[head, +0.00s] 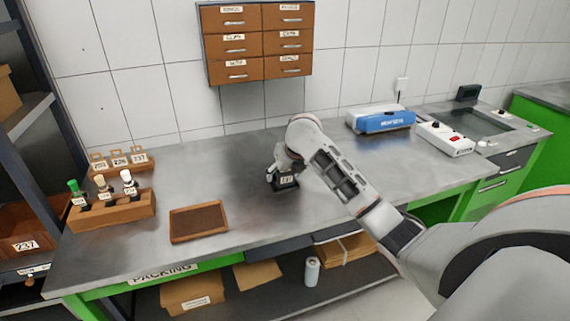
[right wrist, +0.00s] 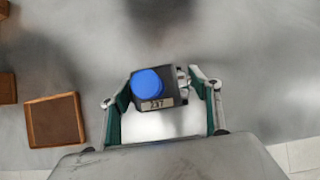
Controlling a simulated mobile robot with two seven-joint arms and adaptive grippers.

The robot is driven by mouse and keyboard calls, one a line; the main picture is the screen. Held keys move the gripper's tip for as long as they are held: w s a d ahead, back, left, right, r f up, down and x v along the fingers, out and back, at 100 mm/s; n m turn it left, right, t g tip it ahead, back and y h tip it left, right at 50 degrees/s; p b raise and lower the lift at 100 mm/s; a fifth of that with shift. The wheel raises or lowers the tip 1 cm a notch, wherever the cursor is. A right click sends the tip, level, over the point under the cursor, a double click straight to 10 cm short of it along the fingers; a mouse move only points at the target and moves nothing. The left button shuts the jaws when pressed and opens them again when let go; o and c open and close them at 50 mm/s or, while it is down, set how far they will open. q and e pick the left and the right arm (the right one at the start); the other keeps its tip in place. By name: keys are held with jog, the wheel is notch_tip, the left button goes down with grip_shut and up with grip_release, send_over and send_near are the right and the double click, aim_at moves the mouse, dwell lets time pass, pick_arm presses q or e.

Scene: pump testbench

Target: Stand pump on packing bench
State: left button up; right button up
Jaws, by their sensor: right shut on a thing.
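The pump is a small dark block with a blue round top and a label that seems to read 237 (right wrist: 153,90). It also shows in the head view (head: 286,183), low over or on the packing bench (head: 240,215). My right gripper (head: 284,174) is shut on the pump, with one finger on each side in the right wrist view (right wrist: 160,98). I cannot tell whether the pump's base touches the bench top. My left gripper is not in view.
A brown shallow tray (head: 199,222) lies left of the pump. A blue and white box (head: 381,119) and a white device (head: 444,139) stand at the right. Bench around the pump is clear.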

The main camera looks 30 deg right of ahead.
aim_at(285, 183)
jog(key=shift+f, duration=2.05)
jog(key=o, duration=2)
jog(key=shift+f, duration=0.2)
jog(key=shift+o, duration=0.4)
jog(key=v, duration=1.2)
jog(key=shift+a+r, duration=0.1)
